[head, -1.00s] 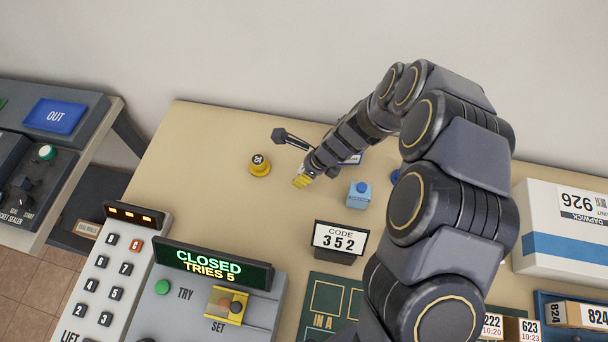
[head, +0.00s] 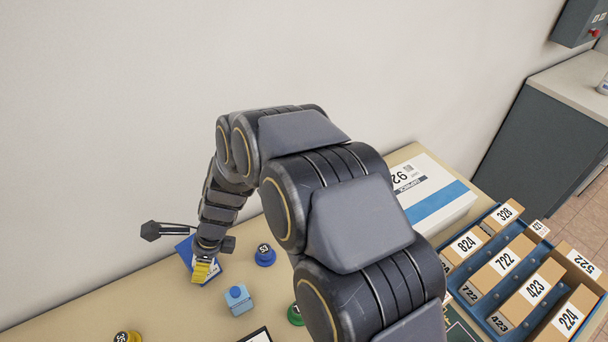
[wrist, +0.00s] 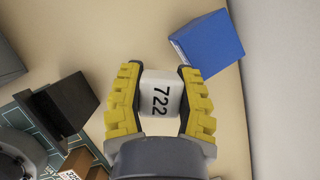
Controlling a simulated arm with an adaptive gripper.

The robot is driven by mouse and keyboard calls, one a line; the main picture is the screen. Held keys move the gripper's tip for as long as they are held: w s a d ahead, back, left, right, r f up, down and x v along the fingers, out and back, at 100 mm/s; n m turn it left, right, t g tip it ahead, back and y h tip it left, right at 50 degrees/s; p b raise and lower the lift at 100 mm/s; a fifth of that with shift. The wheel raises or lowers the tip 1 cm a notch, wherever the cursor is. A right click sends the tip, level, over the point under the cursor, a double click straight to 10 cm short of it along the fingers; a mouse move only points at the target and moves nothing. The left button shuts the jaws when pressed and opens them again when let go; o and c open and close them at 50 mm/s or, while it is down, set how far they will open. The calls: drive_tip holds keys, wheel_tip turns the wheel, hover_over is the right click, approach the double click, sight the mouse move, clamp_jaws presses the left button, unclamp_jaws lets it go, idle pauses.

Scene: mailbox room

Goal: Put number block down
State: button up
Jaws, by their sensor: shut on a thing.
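My gripper (wrist: 160,98) is shut on a white number block (wrist: 158,97) marked 722 in the wrist view. The block sits between the yellow, ridged fingers. In the head view my gripper (head: 203,270) is low over the beige table, in front of a blue panel-like item (head: 186,252); the block is not distinguishable there. In the wrist view a blue object (wrist: 208,43) lies up and right of the fingers, apart from the block. I cannot tell whether the block touches the table.
A light-blue bottle (head: 237,299) stands right of my gripper. A blue round stamp (head: 264,255), a green one (head: 295,315) and a yellow one (head: 126,337) stand nearby. Farther right are a white-and-blue box (head: 432,190) and a blue tray (head: 492,318) of numbered parcels.

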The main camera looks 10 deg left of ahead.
drive_tip(key=w+d+r+m+t, duration=0.2)
drive_tip(key=w+d+r+m, duration=0.15)
drive_tip(key=w+d, duration=0.7)
drive_tip(key=w+d+r+m+t+h, duration=0.1)
drive_tip(key=w+d+r+m, duration=0.3)
drive_tip(key=d, duration=1)
drive_tip(key=w+d+r+m+t, duration=0.2)
drive_tip(key=w+d+m, duration=0.3)
drive_tip(key=d, duration=0.9)
hover_over(403, 190)
drive_tip(key=s, duration=0.1)
drive_tip(key=f, duration=0.9)
drive_tip(key=shift+s+d+f, duration=0.2)
drive_tip(key=shift+d, duration=0.1)
drive_tip(key=shift+w+f, duration=0.3)
drive_tip(key=shift+f, duration=1.65)
drive_tip(key=shift+f, duration=0.1)
drive_tip(key=o, duration=0.9)
drive_tip(key=shift+c, duration=0.2)
